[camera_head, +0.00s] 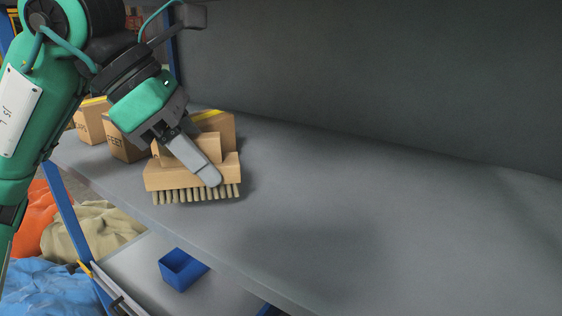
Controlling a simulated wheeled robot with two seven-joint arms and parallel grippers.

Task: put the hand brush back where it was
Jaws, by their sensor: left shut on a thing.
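The hand brush (160,179) is a light wooden block with a raised wooden grip and pale bristles pointing down. It is at the left part of the grey shelf (330,220), close to the shelf's front edge. My left gripper (212,180) comes down from the upper left and is shut on the brush. One grey finger lies across the front of the brush; the other finger is hidden. I cannot tell whether the bristles touch the shelf. My right gripper is not in view.
Cardboard boxes (124,146) stand on the shelf behind and left of the brush. A blue bin (182,268) sits on a lower level. A blue rack post (76,228) stands at the left. The shelf's middle and right are clear, with a dark back wall.

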